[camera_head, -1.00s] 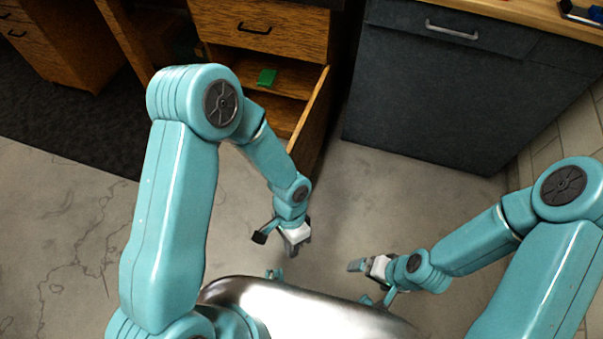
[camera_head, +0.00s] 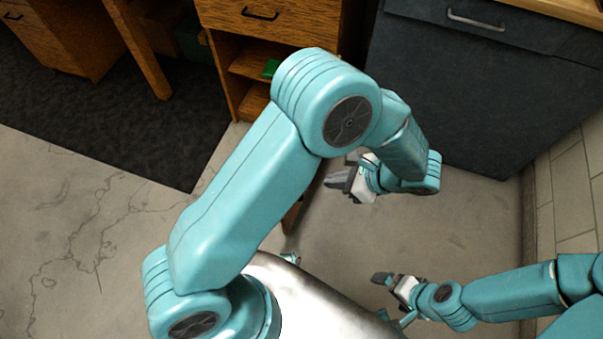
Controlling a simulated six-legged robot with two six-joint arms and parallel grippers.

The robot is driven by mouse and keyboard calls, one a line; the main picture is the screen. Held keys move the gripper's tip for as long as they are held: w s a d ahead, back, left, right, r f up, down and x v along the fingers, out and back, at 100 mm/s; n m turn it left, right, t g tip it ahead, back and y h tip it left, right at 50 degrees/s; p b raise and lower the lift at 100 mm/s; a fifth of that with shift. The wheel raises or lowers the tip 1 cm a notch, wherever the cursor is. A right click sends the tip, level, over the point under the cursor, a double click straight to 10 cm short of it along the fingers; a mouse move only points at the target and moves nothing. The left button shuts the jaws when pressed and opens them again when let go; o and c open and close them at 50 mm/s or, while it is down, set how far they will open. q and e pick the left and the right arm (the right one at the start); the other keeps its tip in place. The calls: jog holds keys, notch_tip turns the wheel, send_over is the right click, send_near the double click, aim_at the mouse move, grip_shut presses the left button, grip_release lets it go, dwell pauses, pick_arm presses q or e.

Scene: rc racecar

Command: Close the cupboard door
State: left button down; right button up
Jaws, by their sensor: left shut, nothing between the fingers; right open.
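The wooden cupboard (camera_head: 222,62) stands at the top centre, under a drawer with a dark handle. Its shelves show, so it is open. Its door is mostly hidden behind my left arm; a small brown strip (camera_head: 292,215) below the arm looks like part of it. My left gripper (camera_head: 335,182) is shut and empty, to the right of that strip, with fingers pointing left. I cannot tell whether it touches the door. My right gripper (camera_head: 380,279) is open and empty, low over the floor at the lower centre-right.
A green object (camera_head: 271,68) lies on a cupboard shelf. A dark grey cabinet (camera_head: 470,90) with a metal handle stands to the right, beside a tiled wall (camera_head: 575,190). A dark mat (camera_head: 90,120) lies at left. Bare floor (camera_head: 460,220) is free between cabinet and robot.

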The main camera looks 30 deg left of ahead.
pick_arm(q)
jog(key=a+r+b+x, duration=0.1)
jog(key=a+r+x, duration=0.1)
jog(key=x, duration=1)
jog(key=shift+s+a+f, duration=0.2)
jog(key=shift+a+f, duration=0.05)
jog(key=shift+a, duration=0.05)
